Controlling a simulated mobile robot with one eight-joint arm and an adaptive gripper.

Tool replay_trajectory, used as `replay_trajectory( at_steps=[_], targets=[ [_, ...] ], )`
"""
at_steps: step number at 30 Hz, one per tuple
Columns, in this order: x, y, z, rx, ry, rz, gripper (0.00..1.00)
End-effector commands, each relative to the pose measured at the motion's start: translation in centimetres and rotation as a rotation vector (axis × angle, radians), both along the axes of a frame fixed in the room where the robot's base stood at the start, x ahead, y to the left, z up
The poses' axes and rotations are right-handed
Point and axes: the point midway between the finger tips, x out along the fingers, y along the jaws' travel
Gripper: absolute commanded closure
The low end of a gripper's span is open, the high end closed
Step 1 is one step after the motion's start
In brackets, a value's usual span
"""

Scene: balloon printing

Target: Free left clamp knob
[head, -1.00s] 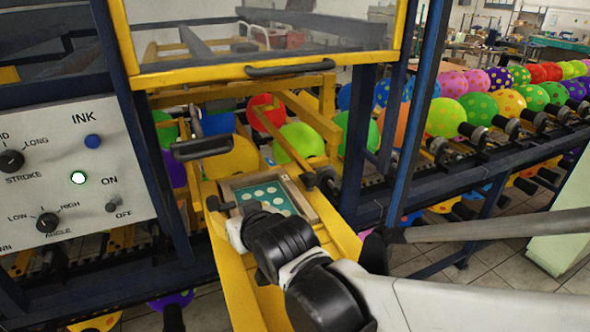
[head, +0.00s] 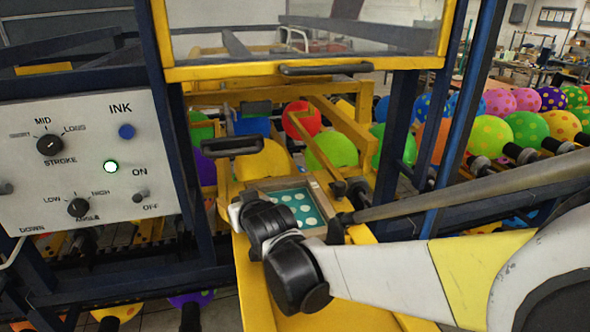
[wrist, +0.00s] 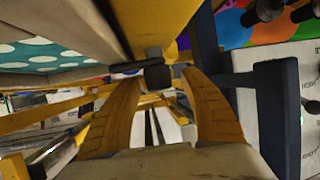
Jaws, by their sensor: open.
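The left clamp knob (wrist: 158,76) shows in the wrist view as a small black knob with a bar, beside the yellow beam. My gripper (wrist: 160,82) is open, its two orange-yellow fingers on either side of the knob near their tips. I cannot tell whether they touch it. In the head view, my wrist (head: 268,225) is at the left side of the print frame (head: 318,212) and hides the left knob. The frame holds a teal screen with pale dots (head: 294,203). The right clamp knob (head: 358,187) is black and stands at the frame's right side.
A control panel (head: 85,165) with dials stands at the left. A yellow-framed clear guard (head: 310,40) with a black handle is above. Blue posts (head: 400,130) stand to the right. Balloons (head: 333,148) line the rack behind. A dark blue bar (wrist: 278,115) is close to the right finger.

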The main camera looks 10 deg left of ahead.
Motion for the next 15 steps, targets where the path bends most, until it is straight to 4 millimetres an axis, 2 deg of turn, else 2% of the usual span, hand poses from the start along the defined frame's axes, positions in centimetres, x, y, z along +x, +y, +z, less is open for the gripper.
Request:
replay_trajectory(
  at_steps=[6,7,9,12,15],
  targets=[
    [0.03,0.01,0.02,0.000,0.000,0.000,0.48],
    [0.03,0.00,0.01,0.000,0.000,0.000,0.53],
    [0.02,-0.01,0.02,0.000,0.000,0.000,0.74],
    [0.02,-0.01,0.02,0.000,0.000,0.000,1.00],
    [0.01,-0.02,0.02,0.000,0.000,0.000,1.00]
  ],
)
